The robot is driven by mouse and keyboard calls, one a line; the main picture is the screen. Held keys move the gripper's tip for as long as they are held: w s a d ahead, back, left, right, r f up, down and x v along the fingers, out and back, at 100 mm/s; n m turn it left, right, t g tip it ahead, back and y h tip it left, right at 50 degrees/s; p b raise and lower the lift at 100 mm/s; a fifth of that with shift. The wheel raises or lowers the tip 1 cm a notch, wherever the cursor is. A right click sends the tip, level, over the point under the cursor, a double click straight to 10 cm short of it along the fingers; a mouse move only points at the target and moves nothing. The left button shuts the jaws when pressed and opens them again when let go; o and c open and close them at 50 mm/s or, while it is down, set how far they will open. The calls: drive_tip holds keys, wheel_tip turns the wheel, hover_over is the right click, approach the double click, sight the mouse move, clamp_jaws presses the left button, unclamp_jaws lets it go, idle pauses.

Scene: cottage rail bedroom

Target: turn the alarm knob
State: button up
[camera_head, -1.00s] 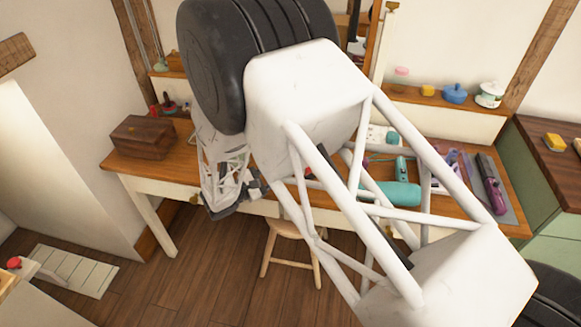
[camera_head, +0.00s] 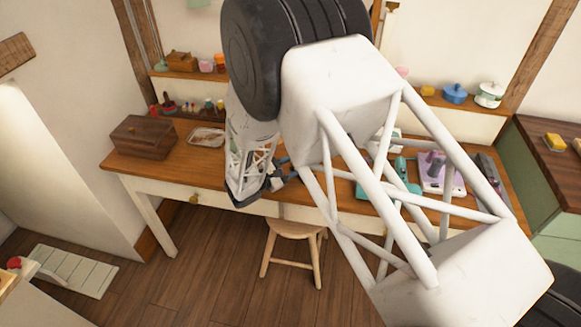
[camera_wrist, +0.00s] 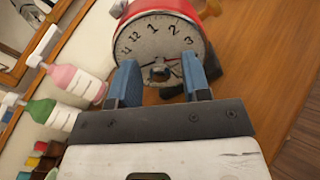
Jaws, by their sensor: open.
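A red alarm clock (camera_wrist: 203,33) with a pale numbered dial fills the top middle of the wrist view. A small dark knob-like piece (camera_wrist: 158,73) shows low on the dial. My gripper (camera_wrist: 160,75) is open, with its blue fingers apart on either side of this piece. I cannot tell whether either finger touches it. In the head view my gripper (camera_head: 282,178) is small, over the desk's front part, and the clock is hidden behind my arm.
A pink bottle (camera_wrist: 75,82) and a green bottle (camera_wrist: 50,115) stand left of the clock in the wrist view. The desk (camera_head: 185,165) holds a wooden box (camera_head: 143,137) and a small tray (camera_head: 206,137). A stool (camera_head: 295,230) stands in front.

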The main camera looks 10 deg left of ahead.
clamp_jaws()
idle(0.3)
drive_tip(key=shift+m, duration=0.5)
drive_tip(key=m, duration=0.3)
drive_tip(key=shift+m, duration=0.3)
drive_tip(key=m, duration=0.9)
drive_tip(key=shift+m, duration=1.9)
